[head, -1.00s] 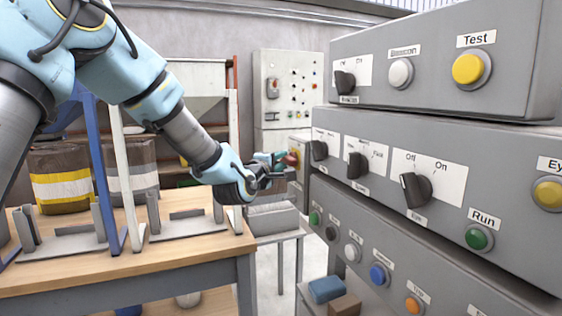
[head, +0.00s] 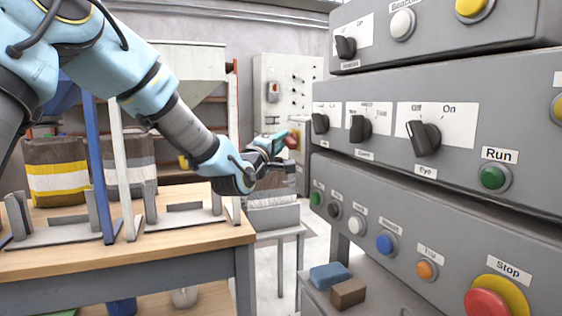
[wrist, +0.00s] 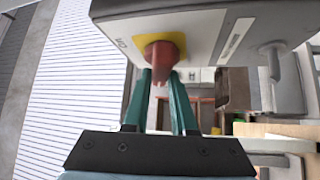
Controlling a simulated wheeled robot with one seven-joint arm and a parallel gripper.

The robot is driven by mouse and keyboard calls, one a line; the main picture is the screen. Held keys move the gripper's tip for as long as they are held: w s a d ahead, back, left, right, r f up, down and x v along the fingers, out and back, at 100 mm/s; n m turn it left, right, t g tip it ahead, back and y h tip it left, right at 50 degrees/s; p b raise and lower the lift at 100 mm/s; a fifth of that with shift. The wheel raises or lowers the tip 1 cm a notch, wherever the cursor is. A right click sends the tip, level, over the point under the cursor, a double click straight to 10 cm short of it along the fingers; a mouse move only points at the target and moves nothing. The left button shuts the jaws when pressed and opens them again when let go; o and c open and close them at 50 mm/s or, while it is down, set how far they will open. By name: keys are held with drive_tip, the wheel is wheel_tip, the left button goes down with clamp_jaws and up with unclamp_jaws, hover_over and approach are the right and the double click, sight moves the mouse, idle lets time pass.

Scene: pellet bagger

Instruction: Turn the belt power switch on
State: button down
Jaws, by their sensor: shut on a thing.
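The belt power switch (wrist: 165,52) is a red handle on a yellow plate, on the side of a grey box. An "On" label is beside it; which position the handle points to I cannot tell. My gripper (wrist: 162,78) has its two teal fingers on either side of the red handle and is shut on it. In the head view, my gripper (head: 278,146) reaches out past the wooden bench, and the red handle (head: 292,141) shows only as a small patch at its fingertips.
A grey console (head: 460,150) with knobs and buttons fills the right side, close to my arm. A wooden bench (head: 150,257) with metal brackets is at left. Blue and brown blocks (head: 348,292) lie on a low shelf. A grey cabinet (head: 270,75) stands behind.

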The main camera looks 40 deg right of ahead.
drive_tip(key=m+g+h+b, duration=0.2)
drive_tip(key=m+g+b, duration=0.1)
drive_tip(key=m+b, duration=0.2)
drive_tip(key=m+g+h+b, duration=0.3)
drive_tip(key=m+b, duration=0.2)
drive_tip(key=b, duration=0.3)
drive_tip(key=m+g+h+b, duration=0.2)
drive_tip(key=m+g+b, duration=0.1)
drive_tip(key=m+b, duration=0.2)
drive_tip(key=shift+f+h+b, duration=0.35)
drive_tip(key=shift+h+b, duration=0.05)
drive_tip(key=shift+b, duration=0.55)
drive_tip(key=shift+r+m+g+y+b, duration=0.15)
drive_tip(key=shift+m+g+y+b, duration=0.3)
drive_tip(key=shift+m+g, duration=1.75)
drive_tip(key=shift+r+m+g+y+b, duration=0.15)
drive_tip(key=shift+m+g+b, duration=0.5)
drive_tip(key=shift+m+g, duration=1.55)
drive_tip(key=shift+m, duration=0.6)
drive_tip(key=c, duration=0.7)
unclamp_jaws()
drive_tip(key=shift+r, duration=0.1)
drive_tip(key=v, duration=1.1)
drive_tip(key=shift+r, duration=0.1)
